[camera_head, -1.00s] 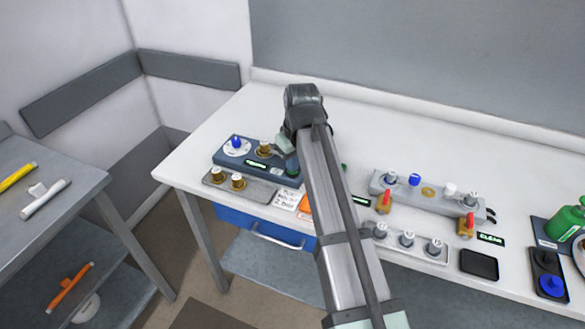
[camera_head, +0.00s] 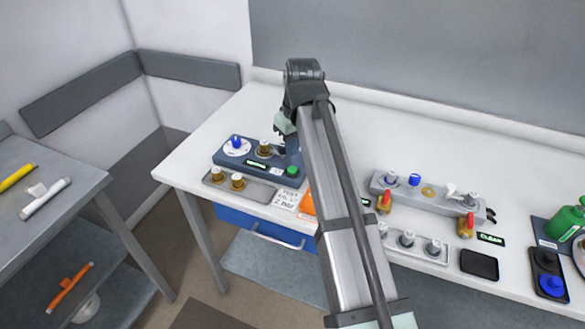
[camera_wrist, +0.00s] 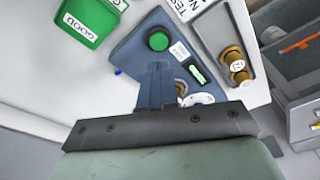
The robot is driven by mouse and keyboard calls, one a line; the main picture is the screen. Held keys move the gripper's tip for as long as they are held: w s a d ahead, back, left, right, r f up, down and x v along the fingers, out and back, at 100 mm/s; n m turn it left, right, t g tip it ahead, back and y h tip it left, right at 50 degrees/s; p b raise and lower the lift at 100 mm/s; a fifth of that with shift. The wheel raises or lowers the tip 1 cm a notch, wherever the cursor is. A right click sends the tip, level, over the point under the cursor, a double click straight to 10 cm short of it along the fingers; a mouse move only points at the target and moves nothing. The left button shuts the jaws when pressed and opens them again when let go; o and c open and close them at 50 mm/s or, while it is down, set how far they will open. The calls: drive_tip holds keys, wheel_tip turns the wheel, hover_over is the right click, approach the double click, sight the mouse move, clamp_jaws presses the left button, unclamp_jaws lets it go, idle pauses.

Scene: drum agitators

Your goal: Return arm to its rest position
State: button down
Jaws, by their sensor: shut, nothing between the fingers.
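My gripper (camera_wrist: 156,70) is shut and empty, its blue-grey fingers pointing at the blue device in the wrist view. In the head view my gripper (camera_head: 291,148) hangs over the right part of the blue device (camera_head: 228,158), at the left of the white table. I cannot tell the exact gap between fingertips and device. The device has a blue knob on a white dial (camera_head: 236,145), a brass-based piece (camera_head: 264,148), a lit display (camera_head: 256,164) and a green button (camera_head: 292,171). The button also shows in the wrist view (camera_wrist: 158,40). My forearm hides part of the table's middle.
A grey tray (camera_head: 258,192) with two brass pieces lies before the device. A green bin marked GOOD (camera_wrist: 92,20) stands nearby. Right of my arm are a grey rail (camera_head: 403,196), a black tray (camera_head: 479,264) and a green bottle (camera_head: 566,221). The table's back is clear.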

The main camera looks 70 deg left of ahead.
drive_tip(key=shift+r, duration=0.8)
